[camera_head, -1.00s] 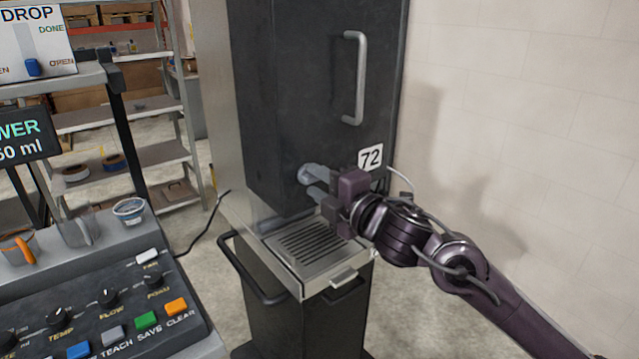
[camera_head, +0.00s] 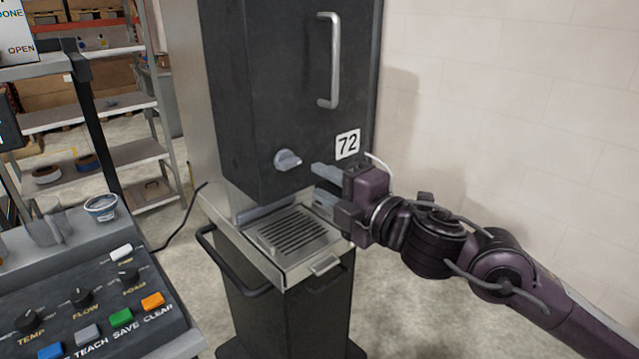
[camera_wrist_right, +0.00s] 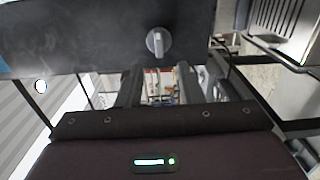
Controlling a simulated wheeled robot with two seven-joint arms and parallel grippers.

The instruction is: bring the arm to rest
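My right gripper (camera_head: 318,184) is in front of the dark dispenser marked 72, level with the lower part of its front. Its two grey fingers are spread apart with nothing between them. The dispenser's grey knob (camera_head: 287,160) is left of the fingertips, with a gap between. In the right wrist view the knob (camera_wrist_right: 158,42) shows beyond the open fingers (camera_wrist_right: 156,85). My left gripper is not in the head view.
The dispenser (camera_head: 290,90) has a vertical handle (camera_head: 329,60) above and a drip tray (camera_head: 290,238) below the gripper. A control panel (camera_head: 90,310) with knobs and coloured buttons stands at the left, with a small cup (camera_head: 101,208) behind it. A pale wall is at the right.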

